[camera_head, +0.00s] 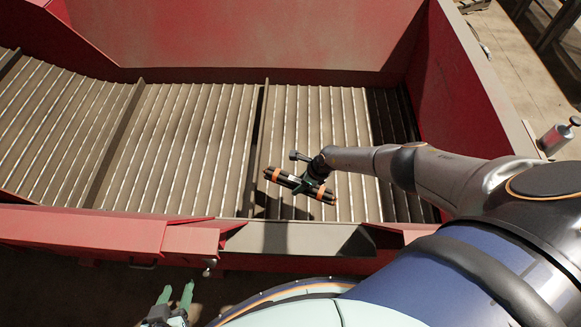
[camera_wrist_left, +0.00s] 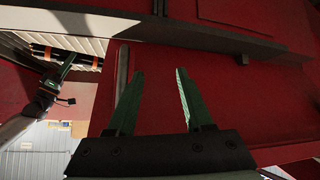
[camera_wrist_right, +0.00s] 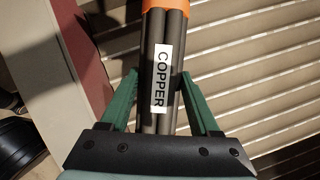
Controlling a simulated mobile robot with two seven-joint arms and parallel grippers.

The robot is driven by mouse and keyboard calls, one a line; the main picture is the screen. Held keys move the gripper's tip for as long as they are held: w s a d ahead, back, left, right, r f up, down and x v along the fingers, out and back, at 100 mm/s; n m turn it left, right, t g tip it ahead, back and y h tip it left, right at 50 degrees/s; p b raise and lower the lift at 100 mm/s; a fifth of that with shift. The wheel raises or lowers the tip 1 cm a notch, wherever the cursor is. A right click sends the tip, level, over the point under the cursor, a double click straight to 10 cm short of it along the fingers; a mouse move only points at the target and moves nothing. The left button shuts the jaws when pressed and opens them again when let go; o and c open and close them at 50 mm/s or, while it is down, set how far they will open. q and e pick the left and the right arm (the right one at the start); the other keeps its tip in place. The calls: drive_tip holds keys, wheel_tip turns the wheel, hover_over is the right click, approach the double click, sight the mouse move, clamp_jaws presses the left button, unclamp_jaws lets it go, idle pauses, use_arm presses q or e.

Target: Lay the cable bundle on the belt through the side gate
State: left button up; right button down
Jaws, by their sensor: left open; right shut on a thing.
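The cable bundle (camera_head: 275,176) is several black cables with orange bands at both ends. In the right wrist view the bundle (camera_wrist_right: 162,45) carries a white COPPER label. My right gripper (camera_head: 305,185) is shut around its middle and holds it over the slatted belt (camera_head: 210,120), just inside the side gate opening; a shadow lies on the slats beside it. The opening has a grey sill (camera_head: 290,238). My left gripper (camera_head: 176,297) is open and empty, outside the red side wall. In the left wrist view its fingers (camera_wrist_left: 155,95) are spread before a red panel.
Red walls enclose the belt, with a tall back wall (camera_head: 240,35) and a right wall (camera_head: 465,90). Dark cross bars (camera_head: 113,145) divide the slats. A red side panel (camera_head: 110,232) with a handle stands left of the opening. The belt around the bundle is clear.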

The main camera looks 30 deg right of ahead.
drive_tip(key=shift+w+f+b, duration=0.15)
drive_tip(key=shift+f+b, duration=0.15)
wheel_tip(320, 180, down, 4)
drive_tip(key=b, duration=0.4)
drive_tip(key=shift+f, duration=0.25)
drive_tip(key=shift+f+b, duration=0.3)
drive_tip(key=shift+f, duration=0.4)
drive_tip(key=shift+f+b, duration=0.25)
drive_tip(key=shift+b, duration=0.25)
drive_tip(key=shift+f+b, duration=0.9)
drive_tip(key=shift+f, duration=0.05)
drive_tip(key=shift+f+b, duration=0.55)
drive_tip(key=shift+f, duration=0.05)
drive_tip(key=shift+r, duration=0.1)
use_arm(q)
drive_tip(key=shift+t, duration=0.6)
drive_tip(key=f, duration=0.1)
drive_tip(key=w+f, duration=0.1)
drive_tip(key=f, duration=0.1)
drive_tip(key=a+f, duration=0.1)
drive_tip(key=shift+w+f, duration=0.15)
drive_tip(key=shift+w, duration=0.2)
drive_tip(key=shift+w, duration=0.1)
